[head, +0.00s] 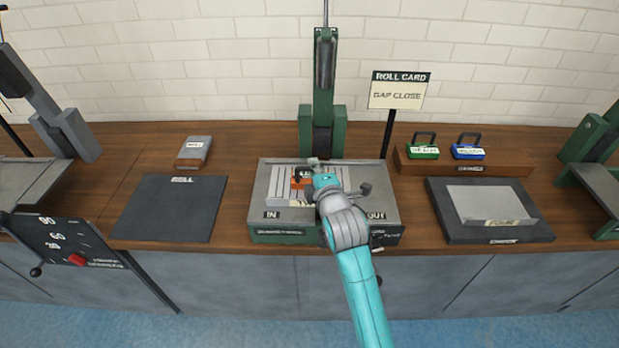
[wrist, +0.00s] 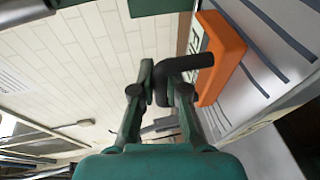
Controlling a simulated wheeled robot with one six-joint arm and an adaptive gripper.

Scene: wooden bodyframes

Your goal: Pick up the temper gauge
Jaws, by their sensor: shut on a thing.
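An orange block (head: 301,178) with a bent black handle and a pale label sits at the pale striped plate (head: 284,190) of the central green machine. The orange block also fills the upper right of the wrist view (wrist: 222,62). Its label is partly cut off, and no words name it as the temper gauge. My gripper (wrist: 163,82) is shut on the black handle (wrist: 190,64). In the head view my gripper (head: 309,181) reaches the block from the right, and my wrist hides part of the plate. I cannot tell whether the block touches the plate.
Green (head: 424,151) and blue (head: 468,151) labelled blocks with black handles stand in a wooden rack (head: 411,165) at right. A dark mat (head: 166,208) lies left, a dark tray (head: 530,233) right. A "GAP CLOSE" sign (head: 398,96) and green column (head: 324,90) rise behind.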

